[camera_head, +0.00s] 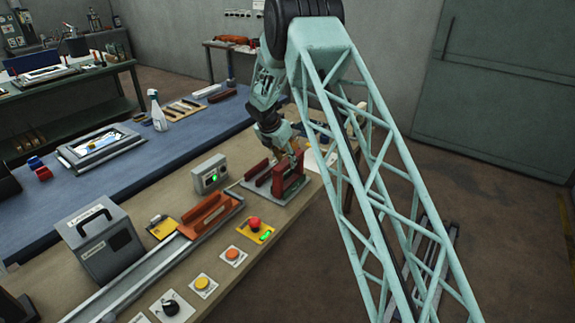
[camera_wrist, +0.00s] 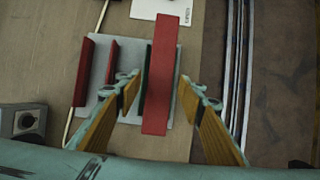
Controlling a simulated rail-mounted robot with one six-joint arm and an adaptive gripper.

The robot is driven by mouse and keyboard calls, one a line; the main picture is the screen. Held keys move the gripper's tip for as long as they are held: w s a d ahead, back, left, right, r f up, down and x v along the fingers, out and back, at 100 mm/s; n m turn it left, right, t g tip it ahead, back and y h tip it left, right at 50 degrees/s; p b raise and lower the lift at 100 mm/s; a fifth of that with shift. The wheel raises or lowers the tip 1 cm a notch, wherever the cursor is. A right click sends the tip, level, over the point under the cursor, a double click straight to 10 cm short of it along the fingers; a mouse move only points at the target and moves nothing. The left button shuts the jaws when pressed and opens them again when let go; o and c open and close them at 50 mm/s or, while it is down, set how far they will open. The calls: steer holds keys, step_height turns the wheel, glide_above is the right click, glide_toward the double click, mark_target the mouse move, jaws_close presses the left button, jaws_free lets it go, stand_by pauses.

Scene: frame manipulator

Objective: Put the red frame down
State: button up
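The red frame (camera_head: 289,182) stands upright at the right side of a grey base plate (camera_head: 272,199) on the wooden bench. In the wrist view, the red frame (camera_wrist: 161,70) is a long red bar seen from above, over the grey plate (camera_wrist: 128,113). My gripper (camera_wrist: 160,92) has its yellow fingers apart, one on each side of the frame. A gap shows between each fingertip and the frame. In the head view, my gripper (camera_head: 293,155) is just above and around the top of the frame, partly hidden by my arm.
Red upright strips (camera_wrist: 85,72) stand on the plate left of the frame. A box with a green light (camera_head: 209,174), an orange-red block on a rail (camera_head: 208,215) and a red button (camera_head: 254,223) are nearby. The bench edge lies close on the right.

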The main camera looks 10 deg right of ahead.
steer(key=shift+v, duration=2.55)
